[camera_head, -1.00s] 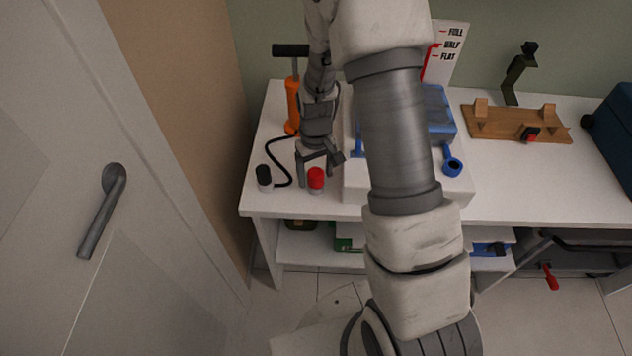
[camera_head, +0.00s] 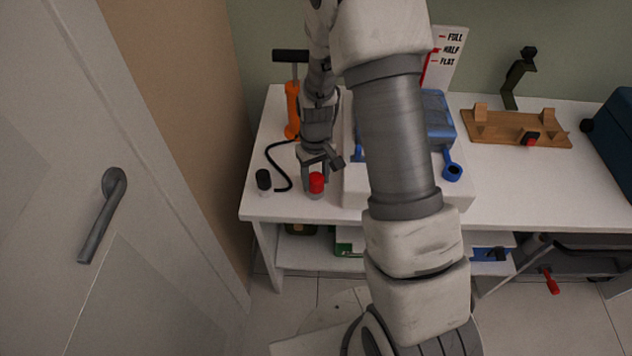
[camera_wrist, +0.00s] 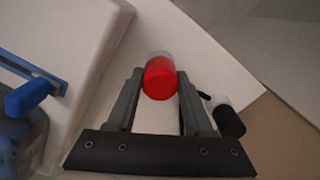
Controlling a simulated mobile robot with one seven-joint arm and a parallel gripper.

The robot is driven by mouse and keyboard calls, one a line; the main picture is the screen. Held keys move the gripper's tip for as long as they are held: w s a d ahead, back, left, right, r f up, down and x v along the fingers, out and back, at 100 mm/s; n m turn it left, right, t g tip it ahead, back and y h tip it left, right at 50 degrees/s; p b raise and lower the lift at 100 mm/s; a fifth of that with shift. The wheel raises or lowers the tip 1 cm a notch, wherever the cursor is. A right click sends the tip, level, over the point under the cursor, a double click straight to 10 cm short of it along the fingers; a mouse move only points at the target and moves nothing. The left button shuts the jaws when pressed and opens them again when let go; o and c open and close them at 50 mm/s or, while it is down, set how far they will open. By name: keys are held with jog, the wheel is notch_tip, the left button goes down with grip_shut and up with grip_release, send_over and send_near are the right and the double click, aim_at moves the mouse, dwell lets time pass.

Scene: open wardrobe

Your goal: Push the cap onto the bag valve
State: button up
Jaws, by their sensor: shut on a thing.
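A red cap (camera_head: 316,180) with a pale, clear-looking base below it stands upright near the front left of the white table. My gripper (camera_head: 316,174) is shut on the red cap. In the wrist view the red cap (camera_wrist: 160,78) is between my fingertips (camera_wrist: 158,86), its pale base showing beyond them. The blue bag (camera_head: 437,113) lies on a raised white block to the right. A round blue fitting with a dark opening (camera_head: 452,172), which looks like the bag valve, sticks out from its front right. My arm hides part of the bag and block.
A black-tipped hose end (camera_head: 264,180) stands left of the cap, its hose running back towards an orange pump (camera_head: 292,108). The white block (camera_head: 352,190) rises just right of my gripper.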

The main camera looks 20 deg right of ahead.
aim_at(316, 177)
grip_shut()
jog(key=shift+r+p, duration=0.9)
jog(key=shift+r, duration=0.4)
dwell(1.0)
jog(key=shift+r+p, duration=1.35)
jog(key=shift+r, duration=0.55)
